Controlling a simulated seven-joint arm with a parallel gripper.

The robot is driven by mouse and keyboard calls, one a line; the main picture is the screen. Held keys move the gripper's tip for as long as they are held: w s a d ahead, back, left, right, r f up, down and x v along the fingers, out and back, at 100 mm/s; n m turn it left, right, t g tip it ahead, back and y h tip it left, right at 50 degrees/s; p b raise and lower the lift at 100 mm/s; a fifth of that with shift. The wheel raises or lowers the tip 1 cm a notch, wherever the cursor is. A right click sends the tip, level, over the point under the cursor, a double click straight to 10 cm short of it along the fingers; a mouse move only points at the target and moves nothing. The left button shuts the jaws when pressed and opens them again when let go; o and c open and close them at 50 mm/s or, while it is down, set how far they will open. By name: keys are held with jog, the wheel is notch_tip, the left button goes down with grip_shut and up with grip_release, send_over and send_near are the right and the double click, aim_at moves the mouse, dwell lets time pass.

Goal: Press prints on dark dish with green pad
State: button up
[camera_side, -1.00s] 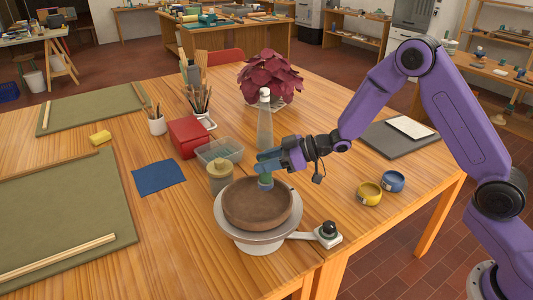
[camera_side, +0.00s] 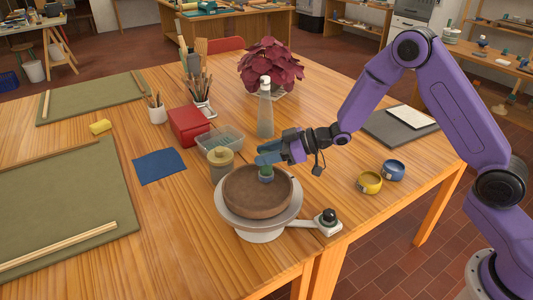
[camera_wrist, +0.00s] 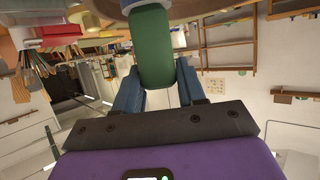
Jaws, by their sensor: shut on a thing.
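The dark brown dish (camera_side: 245,200) sits on a round pale turntable (camera_side: 236,224) near the front of the table. My gripper (camera_side: 267,162) comes in from the right, above the dish. Its blue fingers are shut on the green pad (camera_side: 266,176), which points down at the dish. In the side view the pad's lower end overlaps the dish; I cannot tell whether it touches. The wrist view also shows the green pad (camera_wrist: 153,48) between the two fingers. I cannot make out any prints on the dish.
A lidded jar (camera_side: 220,164), a clear tub (camera_side: 220,140) and a tall bottle (camera_side: 265,112) stand close behind the dish. The turntable's arm ends in a black knob (camera_side: 328,216) at right. Yellow (camera_side: 369,182) and blue (camera_side: 393,170) rounded pieces lie further right. A blue cloth (camera_side: 159,166) lies left.

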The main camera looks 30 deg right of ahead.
jog(key=shift+f, duration=0.6)
dwell(0.9)
jog(key=shift+r, duration=3.55)
